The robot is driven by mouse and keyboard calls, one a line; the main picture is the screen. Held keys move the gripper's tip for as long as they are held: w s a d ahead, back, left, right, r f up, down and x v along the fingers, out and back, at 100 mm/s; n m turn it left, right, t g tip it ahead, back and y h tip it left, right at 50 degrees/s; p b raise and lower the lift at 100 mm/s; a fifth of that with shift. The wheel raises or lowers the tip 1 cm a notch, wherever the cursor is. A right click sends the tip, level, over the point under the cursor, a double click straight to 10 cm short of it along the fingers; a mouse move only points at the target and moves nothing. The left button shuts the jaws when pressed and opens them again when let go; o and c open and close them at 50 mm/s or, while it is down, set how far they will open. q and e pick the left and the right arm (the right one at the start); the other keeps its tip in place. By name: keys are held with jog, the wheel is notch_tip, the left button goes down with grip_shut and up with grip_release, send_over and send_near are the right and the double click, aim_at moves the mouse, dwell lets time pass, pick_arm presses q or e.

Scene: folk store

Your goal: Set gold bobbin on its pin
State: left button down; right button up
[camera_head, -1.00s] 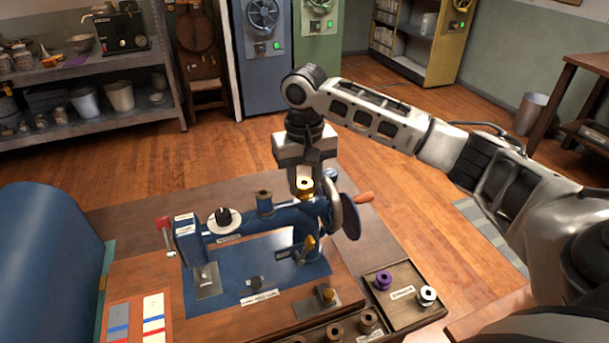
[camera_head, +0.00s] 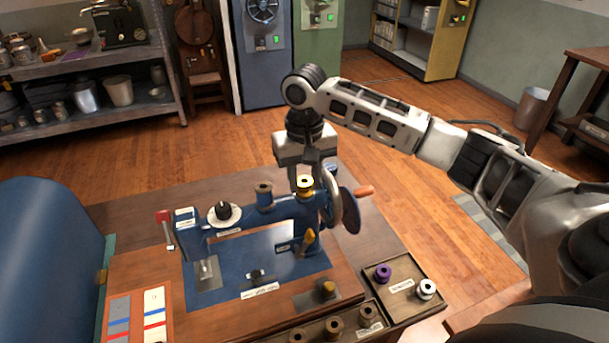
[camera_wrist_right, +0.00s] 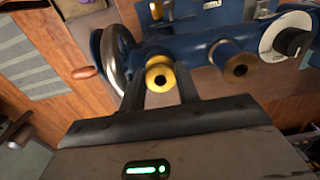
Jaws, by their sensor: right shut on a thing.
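The gold bobbin (camera_head: 304,184) is at the top right of the blue sewing machine (camera_head: 285,212), beside its handwheel (camera_head: 345,211). My right gripper (camera_head: 305,186) comes down from above and is shut on it. The right wrist view shows the gold bobbin (camera_wrist_right: 160,76) between the two dark fingers, its round hole facing the camera. The pin is hidden, and I cannot tell whether the bobbin is around it. A darker bobbin (camera_head: 264,194) stands on the machine's top to the left; it also shows in the right wrist view (camera_wrist_right: 238,66). My left gripper is not in view.
A wooden tray (camera_head: 408,303) at the front right holds a purple spool (camera_head: 383,272) and a white spool (camera_head: 426,288). Several brown spools (camera_head: 334,326) stand at the front edge. The orange crank handle (camera_head: 364,191) sticks out right of the handwheel.

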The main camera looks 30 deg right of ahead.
jog(key=o, duration=0.8)
jog(key=shift+r, duration=0.15)
notch_tip(320, 180, up, 16)
jog(key=shift+f, duration=0.2)
